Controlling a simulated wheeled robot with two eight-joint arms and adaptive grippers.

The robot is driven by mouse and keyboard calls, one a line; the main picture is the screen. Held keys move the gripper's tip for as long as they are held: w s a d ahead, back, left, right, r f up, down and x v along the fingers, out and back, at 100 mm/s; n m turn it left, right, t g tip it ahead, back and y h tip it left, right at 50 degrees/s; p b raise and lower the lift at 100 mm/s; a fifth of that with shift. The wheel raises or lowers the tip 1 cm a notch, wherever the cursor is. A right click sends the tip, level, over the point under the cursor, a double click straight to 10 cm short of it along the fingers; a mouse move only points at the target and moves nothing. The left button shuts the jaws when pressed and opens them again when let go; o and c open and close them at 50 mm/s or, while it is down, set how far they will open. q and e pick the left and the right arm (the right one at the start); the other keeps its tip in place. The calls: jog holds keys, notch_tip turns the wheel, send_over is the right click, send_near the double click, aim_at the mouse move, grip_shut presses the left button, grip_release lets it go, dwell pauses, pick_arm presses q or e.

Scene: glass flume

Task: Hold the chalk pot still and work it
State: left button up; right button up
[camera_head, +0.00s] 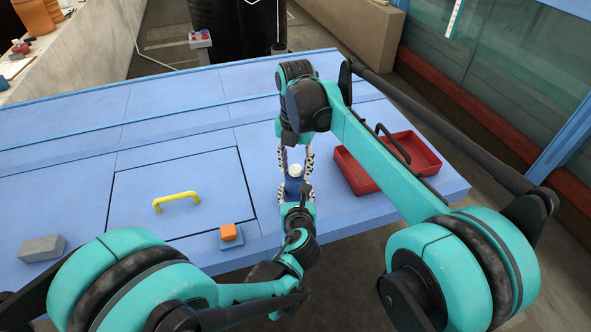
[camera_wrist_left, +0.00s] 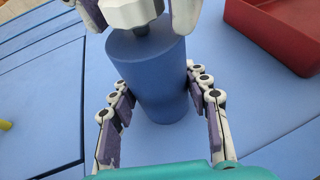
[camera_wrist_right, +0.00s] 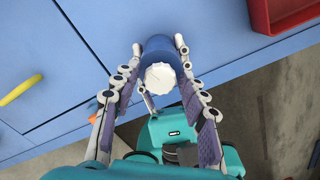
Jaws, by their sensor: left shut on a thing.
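The chalk pot (camera_wrist_left: 150,75) is a blue tapered cup with a white faceted knob (camera_wrist_right: 160,78) on a dark stem at its top. It stands upright on the blue bench, near the front edge. My left gripper (camera_wrist_left: 158,88) is shut on the pot's body, one finger on each side. My right gripper (camera_wrist_right: 159,48) comes from above. Its fingers are open on both sides of the white knob, with a gap showing on the right in the left wrist view. In the head view the pot (camera_head: 294,186) is partly hidden by my grippers.
A red tray (camera_head: 357,178) stands right of the pot, partly behind my right arm. To the left are a hatch with a yellow handle (camera_head: 176,200), an orange block (camera_head: 228,232) on a blue base, and a grey block (camera_head: 42,248). The bench's back left is clear.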

jog(key=m, duration=0.4)
jog(key=shift+m, duration=0.4)
jog(key=m, duration=0.5)
jog(key=c, duration=0.7)
